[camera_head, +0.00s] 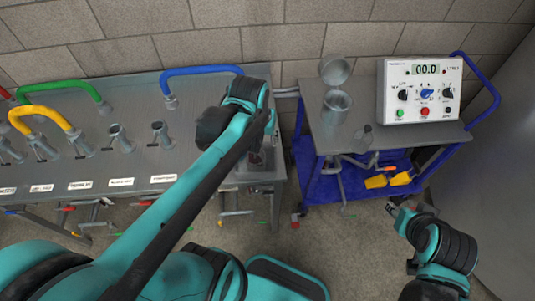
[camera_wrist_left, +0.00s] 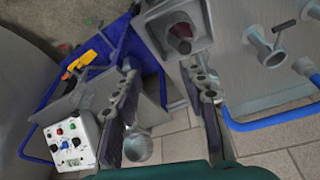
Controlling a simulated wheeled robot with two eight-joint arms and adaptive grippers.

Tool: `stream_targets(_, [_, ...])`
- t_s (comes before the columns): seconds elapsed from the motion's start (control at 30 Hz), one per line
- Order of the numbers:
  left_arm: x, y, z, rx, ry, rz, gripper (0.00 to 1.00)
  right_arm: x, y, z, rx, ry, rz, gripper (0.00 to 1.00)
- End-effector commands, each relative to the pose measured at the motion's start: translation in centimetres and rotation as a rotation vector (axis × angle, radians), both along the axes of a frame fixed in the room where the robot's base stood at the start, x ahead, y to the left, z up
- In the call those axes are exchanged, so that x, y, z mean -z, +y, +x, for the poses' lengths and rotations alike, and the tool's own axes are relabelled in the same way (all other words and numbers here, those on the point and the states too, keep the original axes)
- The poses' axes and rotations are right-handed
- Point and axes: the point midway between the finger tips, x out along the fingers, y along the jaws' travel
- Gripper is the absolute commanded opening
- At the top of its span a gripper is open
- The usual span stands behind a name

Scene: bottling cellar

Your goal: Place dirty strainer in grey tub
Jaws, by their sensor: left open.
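A dark reddish, round-ended piece (camera_wrist_left: 180,33), which looks like the dirty strainer, stands inside a square grey tub (camera_wrist_left: 149,38) in the left wrist view. The tub is at the right end of the steel bench; my left arm hides most of it in the head view. My left gripper (camera_wrist_left: 165,78) is open, its two fingers apart with nothing between them. The tub and the piece lie beyond its fingertips. My right gripper (camera_head: 396,208) is low at the right, away from the bench; its fingers are too small to read.
The steel bench (camera_head: 140,150) carries pipe stubs and a blue hose (camera_head: 200,70). A blue cart (camera_head: 322,184) stands to its right, with an open-lidded metal canister (camera_head: 335,108), a control box (camera_head: 422,91) and yellow items (camera_head: 376,181) lower down. A floor gap separates bench and cart.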

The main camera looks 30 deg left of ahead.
Motion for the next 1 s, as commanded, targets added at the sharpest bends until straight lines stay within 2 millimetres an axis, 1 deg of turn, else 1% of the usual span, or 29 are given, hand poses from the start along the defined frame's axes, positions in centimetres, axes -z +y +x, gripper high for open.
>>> stream_targets(0.03, [-0.4,-1.1,-1.4,0.04,-0.049,0.011,0.42,0.0,0.0,0.0,0.0,0.0,0.0,0.4])
stream_targets(0.1, [-0.8,-2.2,-2.7,0.091,-0.12,0.027,0.42,0.0,0.0,0.0,0.0,0.0,0.0,0.4])
stream_targets(0.2, [-1.0,-3.4,-4.3,0.151,-0.205,0.046,0.42,0.0,0.0,0.0,0.0,0.0,0.0,0.4])
stream_targets(0.33, [-0.9,-4.4,-5.5,0.203,-0.282,0.063,0.42,0.0,0.0,0.0,0.0,0.0,0.0,0.4])
stream_targets(0.47, [-0.9,-4.8,-5.9,0.225,-0.316,0.071,0.42,0.0,0.0,0.0,0.0,0.0,0.0,0.4])
stream_targets(0.77, [-0.8,-4.8,-5.9,0.227,-0.321,0.072,0.42,0.1,0.0,0.0,0.0,0.0,0.0,0.4])
stream_targets(0.83, [-0.2,-4.8,-5.9,0.227,-0.32,0.071,0.42,0.7,0.0,0.0,0.0,0.0,0.0,0.4])
stream_targets(0.93, [1.3,-4.8,-5.9,0.227,-0.32,0.071,0.42,2.2,0.0,0.0,0.0,0.0,0.0,0.4])
stream_targets(1.0, [1.6,-4.8,-5.9,0.227,-0.32,0.071,0.42,2.5,0.0,0.0,0.0,0.0,0.0,0.4])
